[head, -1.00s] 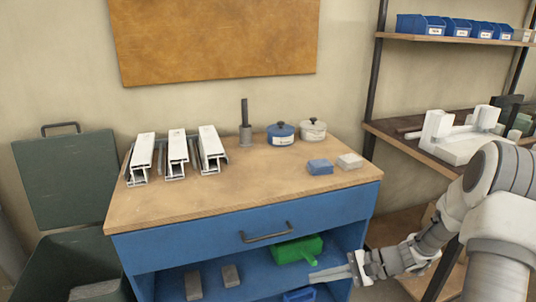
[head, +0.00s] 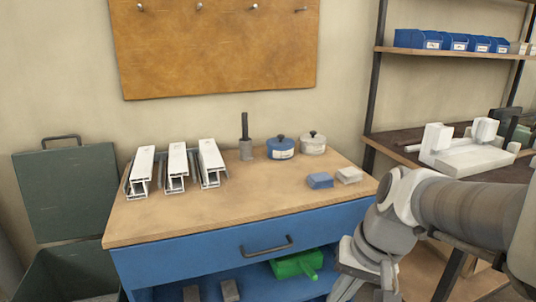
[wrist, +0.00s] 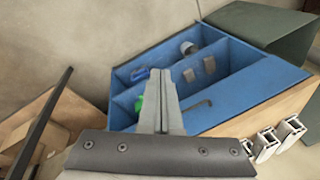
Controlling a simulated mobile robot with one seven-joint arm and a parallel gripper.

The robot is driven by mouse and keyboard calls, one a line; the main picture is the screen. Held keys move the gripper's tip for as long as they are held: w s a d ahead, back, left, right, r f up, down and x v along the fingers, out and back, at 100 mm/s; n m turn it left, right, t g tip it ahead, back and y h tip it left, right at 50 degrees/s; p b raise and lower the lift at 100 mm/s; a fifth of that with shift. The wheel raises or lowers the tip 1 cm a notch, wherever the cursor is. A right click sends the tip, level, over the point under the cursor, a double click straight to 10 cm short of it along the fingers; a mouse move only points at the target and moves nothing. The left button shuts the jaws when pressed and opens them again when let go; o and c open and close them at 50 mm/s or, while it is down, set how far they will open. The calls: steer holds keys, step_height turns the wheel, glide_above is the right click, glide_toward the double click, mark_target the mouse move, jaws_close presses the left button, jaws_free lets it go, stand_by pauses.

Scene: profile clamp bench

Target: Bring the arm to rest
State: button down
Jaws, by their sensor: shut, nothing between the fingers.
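My gripper (wrist: 161,76) shows in the wrist view with its two grey fingers together and nothing between them. It is in front of the blue bench (wrist: 265,84), with the open lower shelf behind the fingertips. In the head view my arm (head: 385,225) comes in from the right and bends down past the bench's right front corner. The gripper itself is below that picture's edge.
A green tool (head: 297,264) lies below. A shelf rack (head: 450,51) stands right, a dark green bin (head: 65,187) left.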

steer(key=s+d+r+n+t+h, duration=0.2)
steer(key=s+r+n+t+h, duration=0.15)
steer(key=s+r, duration=0.2)
step_height(320, 180, up, 21)
steer(key=p, duration=2.1)
steer(key=shift+f+m+y, duration=0.15)
steer(key=shift+m+y, duration=0.3)
steer(key=shift+d, duration=0.1)
